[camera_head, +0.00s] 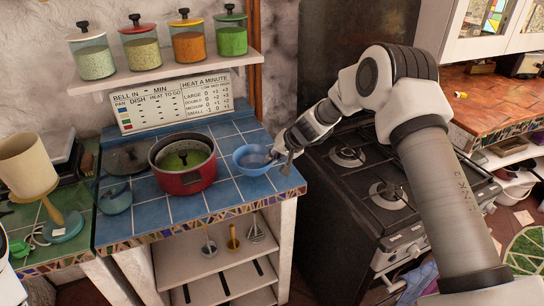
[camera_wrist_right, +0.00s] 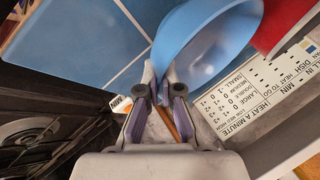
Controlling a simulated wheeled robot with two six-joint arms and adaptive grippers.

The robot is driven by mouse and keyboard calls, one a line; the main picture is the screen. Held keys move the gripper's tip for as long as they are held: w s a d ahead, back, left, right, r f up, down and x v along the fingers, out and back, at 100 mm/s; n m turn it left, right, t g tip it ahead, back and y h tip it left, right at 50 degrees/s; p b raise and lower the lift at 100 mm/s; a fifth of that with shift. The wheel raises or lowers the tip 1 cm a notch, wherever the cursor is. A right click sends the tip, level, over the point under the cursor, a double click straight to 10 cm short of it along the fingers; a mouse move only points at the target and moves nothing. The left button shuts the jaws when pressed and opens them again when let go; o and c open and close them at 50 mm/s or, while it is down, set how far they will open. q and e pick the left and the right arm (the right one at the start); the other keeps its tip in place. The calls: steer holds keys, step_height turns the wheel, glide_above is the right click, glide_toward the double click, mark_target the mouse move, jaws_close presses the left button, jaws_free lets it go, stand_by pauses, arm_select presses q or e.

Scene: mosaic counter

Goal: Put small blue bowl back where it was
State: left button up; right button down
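The small blue bowl (camera_head: 252,160) is at the right side of the blue-tiled counter (camera_head: 215,205), right of the red pot. I cannot tell whether it rests on the tiles or is held just above them. My right gripper (camera_head: 282,150) reaches it from the right. In the right wrist view, the gripper's fingertips (camera_wrist_right: 161,92) close on the rim of the bowl (camera_wrist_right: 208,42), one finger on each side of its wall. My left gripper is out of view.
A red pot (camera_head: 182,180) with green contents stands close left of the bowl. A sign board (camera_head: 170,98) leans behind, under a shelf of jars (camera_head: 190,68). The black stove (camera_head: 375,175) is right of the counter edge.

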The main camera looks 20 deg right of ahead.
steer(key=shift+w+f, duration=0.1)
steer(key=shift+f, duration=0.85)
steer(key=shift+f+b, duration=0.15)
steer(key=shift+b, duration=0.2)
steer(key=c, duration=1.3)
jaws_free()
steer(key=shift+r+p, duration=0.4)
steer(key=shift+r, duration=0.05)
steer(key=v, duration=1.2)
steer(key=s+a+f+n+g+h, duration=0.1)
steer(key=s+a+f+g+h, duration=0.1)
steer(key=s+f, duration=0.65)
steer(key=s+a+f+n+g+h, duration=0.1)
steer(key=s+a+f+g, duration=0.1)
steer(key=s+f, duration=0.65)
steer(key=s+a+f+n+g, duration=0.1)
steer(key=s+a+f, duration=0.1)
steer(key=s+f, duration=0.2)
steer(key=s+a+f+n+g, duration=0.1)
steer(key=s+f, duration=0.3)
steer(key=s, duration=0.7)
steer(key=s+a+f+n, duration=0.1)
steer(key=s+a+f, duration=0.2)
steer(key=s, duration=0.5)
steer(key=shift+s+f+n+g+p, duration=0.15)
steer(key=shift+f+n+g+p, duration=0.15)
steer(key=shift+f+g+p, duration=0.15)
